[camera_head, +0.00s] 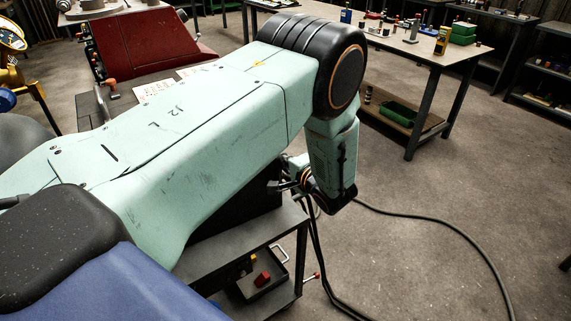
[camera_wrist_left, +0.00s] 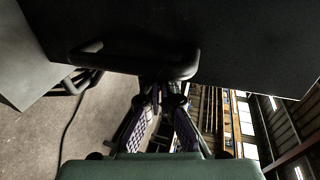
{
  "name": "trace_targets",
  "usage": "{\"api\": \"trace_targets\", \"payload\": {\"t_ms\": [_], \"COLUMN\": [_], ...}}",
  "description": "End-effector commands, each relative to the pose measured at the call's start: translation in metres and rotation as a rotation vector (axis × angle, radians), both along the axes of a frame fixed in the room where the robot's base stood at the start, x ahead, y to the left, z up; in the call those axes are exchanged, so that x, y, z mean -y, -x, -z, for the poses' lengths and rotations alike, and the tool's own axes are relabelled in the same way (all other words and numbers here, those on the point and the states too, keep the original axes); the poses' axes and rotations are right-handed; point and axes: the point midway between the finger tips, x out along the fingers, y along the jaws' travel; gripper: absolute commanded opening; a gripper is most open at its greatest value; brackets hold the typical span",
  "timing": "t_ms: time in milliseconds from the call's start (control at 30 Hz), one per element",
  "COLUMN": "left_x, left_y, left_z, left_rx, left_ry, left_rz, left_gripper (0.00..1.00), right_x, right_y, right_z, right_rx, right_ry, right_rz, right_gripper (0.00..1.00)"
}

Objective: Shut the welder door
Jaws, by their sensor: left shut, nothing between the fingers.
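A dark panel (camera_wrist_left: 255,45), which looks like the welder door, fills the top of the left wrist view. It carries a black bar handle (camera_wrist_left: 135,60). My left gripper (camera_wrist_left: 162,90) is shut and empty, its fingertips close to the handle; I cannot tell whether they touch it. In the head view the left gripper (camera_head: 284,186) is small, beside a dark box (camera_head: 240,215) on a grey cart. My left arm covers most of that box, so how far the door stands open is unclear. My right gripper is not in view.
The grey cart (camera_head: 270,237) has a lower shelf with a small black tray (camera_head: 262,283) holding red and yellow pieces. Black cables (camera_head: 440,222) lie on the floor at the right. A workbench (camera_head: 415,48) stands behind.

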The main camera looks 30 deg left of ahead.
Motion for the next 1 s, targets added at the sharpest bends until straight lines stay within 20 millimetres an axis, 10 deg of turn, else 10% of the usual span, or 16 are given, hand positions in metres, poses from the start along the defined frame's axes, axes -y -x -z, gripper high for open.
{"api": "trace_targets", "payload": {"t_ms": [1000], "left_x": [-0.041], "left_y": [-0.023], "left_z": [-0.002], "left_rx": [0.004], "left_ry": [0.000], "left_rz": [-0.114], "left_gripper": [0.00], "right_x": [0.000], "right_y": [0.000], "right_z": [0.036], "right_rx": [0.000], "right_ry": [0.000], "right_rz": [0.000], "right_gripper": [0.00]}}
